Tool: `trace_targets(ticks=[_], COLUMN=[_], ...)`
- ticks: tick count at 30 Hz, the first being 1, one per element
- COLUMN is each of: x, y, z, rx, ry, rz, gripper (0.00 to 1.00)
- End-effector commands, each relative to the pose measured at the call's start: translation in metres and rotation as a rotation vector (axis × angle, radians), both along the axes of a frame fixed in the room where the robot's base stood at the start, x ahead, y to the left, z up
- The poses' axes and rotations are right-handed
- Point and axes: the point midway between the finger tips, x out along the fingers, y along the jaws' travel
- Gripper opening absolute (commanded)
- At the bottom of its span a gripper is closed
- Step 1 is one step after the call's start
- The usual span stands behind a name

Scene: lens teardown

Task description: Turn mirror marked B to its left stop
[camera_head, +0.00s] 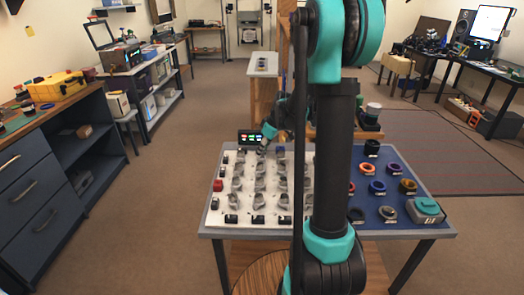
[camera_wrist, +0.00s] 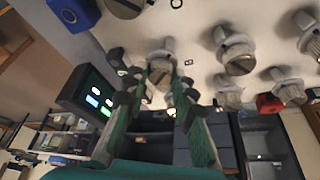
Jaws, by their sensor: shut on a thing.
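A white board (camera_head: 226,212) carries rows of small grey mirror mounts (camera_head: 259,184). My gripper (camera_head: 268,134) is at the board's far edge, beside a small dark display. In the wrist view my gripper (camera_wrist: 161,84) has its two dark and teal fingers on either side of one grey mirror mount (camera_wrist: 161,67), shut on it. The fingers hide part of this mount. A small black-outlined mark (camera_wrist: 188,62) is on the board beside it, but its letter is too small to read, so I cannot tell if this is mirror B.
The display (camera_wrist: 96,99) with coloured fields stands close to my fingers. Other mounts (camera_wrist: 236,52) and a blue block (camera_wrist: 74,12) are nearby on the board. A blue mat (camera_head: 385,183) with several rings and a teal-topped box (camera_head: 427,208) lies at the right.

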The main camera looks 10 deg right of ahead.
Motion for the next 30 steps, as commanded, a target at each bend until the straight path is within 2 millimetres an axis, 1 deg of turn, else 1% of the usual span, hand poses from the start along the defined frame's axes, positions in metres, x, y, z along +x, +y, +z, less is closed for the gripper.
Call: trace_targets(ticks=[7,8,12,13,23,26,30], x=[0.000,0.000,0.000,0.000,-0.001,-0.002,-0.008], y=[0.000,0.000,0.000,0.000,-0.001,-0.003,-0.009], z=[0.000,0.000,0.000,0.000,0.002,0.009,0.029], rx=[-0.001,-0.001,-0.001,-0.001,0.000,0.000,0.000], ry=[0.001,0.001,0.001,0.001,0.000,0.000,0.000], rz=[0.000,0.000,0.000,0.000,-0.001,-0.001,-0.002], gripper=[0.00,0.26,0.44,0.46,0.46,0.46,0.46])
